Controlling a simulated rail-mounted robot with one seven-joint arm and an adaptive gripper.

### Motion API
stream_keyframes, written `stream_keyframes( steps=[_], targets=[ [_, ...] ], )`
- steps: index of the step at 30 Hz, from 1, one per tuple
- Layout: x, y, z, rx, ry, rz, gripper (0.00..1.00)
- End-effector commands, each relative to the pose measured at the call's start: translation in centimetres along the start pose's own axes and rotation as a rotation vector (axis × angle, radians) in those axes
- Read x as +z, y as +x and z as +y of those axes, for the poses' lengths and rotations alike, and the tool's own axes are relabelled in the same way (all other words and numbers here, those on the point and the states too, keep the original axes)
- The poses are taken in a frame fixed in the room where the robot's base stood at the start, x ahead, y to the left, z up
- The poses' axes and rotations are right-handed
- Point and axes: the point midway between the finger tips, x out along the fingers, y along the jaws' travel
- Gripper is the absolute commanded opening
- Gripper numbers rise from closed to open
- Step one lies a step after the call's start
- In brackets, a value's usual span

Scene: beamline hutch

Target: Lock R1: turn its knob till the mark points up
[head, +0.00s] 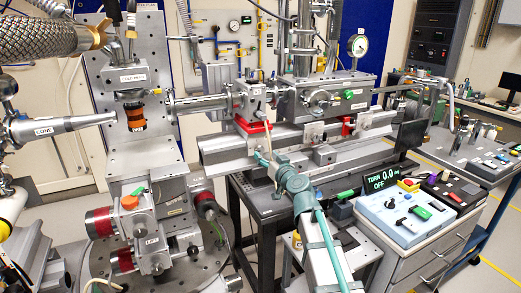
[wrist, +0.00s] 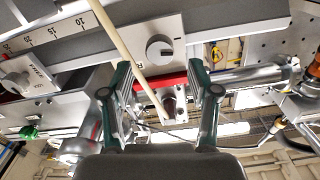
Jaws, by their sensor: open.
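A round dark knob (wrist: 159,48) with a pale mark sits on a light square plate (wrist: 180,27) in the wrist view. I take it as R1; its label is too small to read. The mark seems to lie toward the picture's right, but its exact angle is unclear. My gripper (wrist: 161,72) is open and empty, with one green finger on each side, just short of the plate and apart from the knob. In the head view, my gripper (head: 262,157) is at the front of the rail under a red block (head: 252,127) and hides the knob there.
A second knob plate (head: 313,133) stands further right on the grey rail (head: 222,152). In the wrist view, another knob (wrist: 18,80) is at the left. The blue control box (head: 405,215) stands at the right.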

Motion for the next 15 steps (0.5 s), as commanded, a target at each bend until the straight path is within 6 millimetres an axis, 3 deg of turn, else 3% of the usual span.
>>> stream_keyframes(
  steps=[1, 6, 15],
  targets=[
    [-0.2, 1.4, 0.0, -0.001, 0.000, -0.001, 0.61],
    [-0.1, 4.1, 0.0, -0.001, 0.001, -0.002, 0.61],
    [0.0, 5.7, 0.0, 0.000, 0.000, 0.000, 0.61]
  ],
)
